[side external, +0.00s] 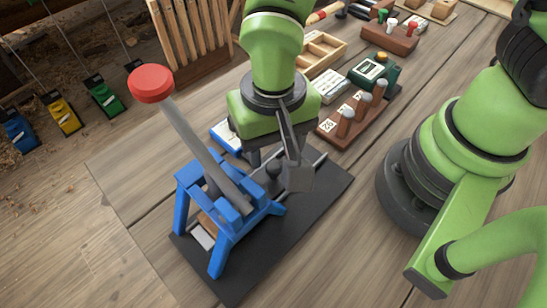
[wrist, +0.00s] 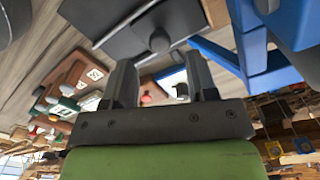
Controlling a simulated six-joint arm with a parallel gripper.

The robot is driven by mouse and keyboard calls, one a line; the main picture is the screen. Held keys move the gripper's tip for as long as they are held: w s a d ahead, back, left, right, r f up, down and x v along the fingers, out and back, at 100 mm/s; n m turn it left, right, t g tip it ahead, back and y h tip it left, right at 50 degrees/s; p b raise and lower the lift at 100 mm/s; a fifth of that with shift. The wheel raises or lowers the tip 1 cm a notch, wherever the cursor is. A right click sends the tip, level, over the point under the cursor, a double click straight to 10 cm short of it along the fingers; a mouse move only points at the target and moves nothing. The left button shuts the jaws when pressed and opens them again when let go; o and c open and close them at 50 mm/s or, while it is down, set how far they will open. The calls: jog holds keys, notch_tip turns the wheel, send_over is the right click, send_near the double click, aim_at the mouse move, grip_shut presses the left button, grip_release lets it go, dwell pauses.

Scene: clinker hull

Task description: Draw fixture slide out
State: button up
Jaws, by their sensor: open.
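The blue press fixture (side external: 228,215) stands on a dark base plate (side external: 255,262), its grey lever (side external: 195,135) leaning up to a red knob (side external: 151,83). The fixture slide shows in the wrist view as a dark plate with a round dark knob (wrist: 158,40), between thin metal rails. The same knob (side external: 274,168) shows in the side view, close by my gripper (side external: 276,163). In the wrist view my gripper (wrist: 160,65) is open, with the knob seen beyond and between its fingertips. I cannot tell whether a finger touches it. Part of the slide is hidden by my gripper.
A brown peg block (side external: 350,118) and a green box (side external: 375,72) stand behind, to the right. A wooden tray (side external: 322,48) lies at the back. The blue frame (wrist: 262,50) rises close beside the slide. Bare bench (side external: 330,265) lies in front, to the right.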

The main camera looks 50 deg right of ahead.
aim_at(273, 166)
jog(key=shift+f, duration=2.25)
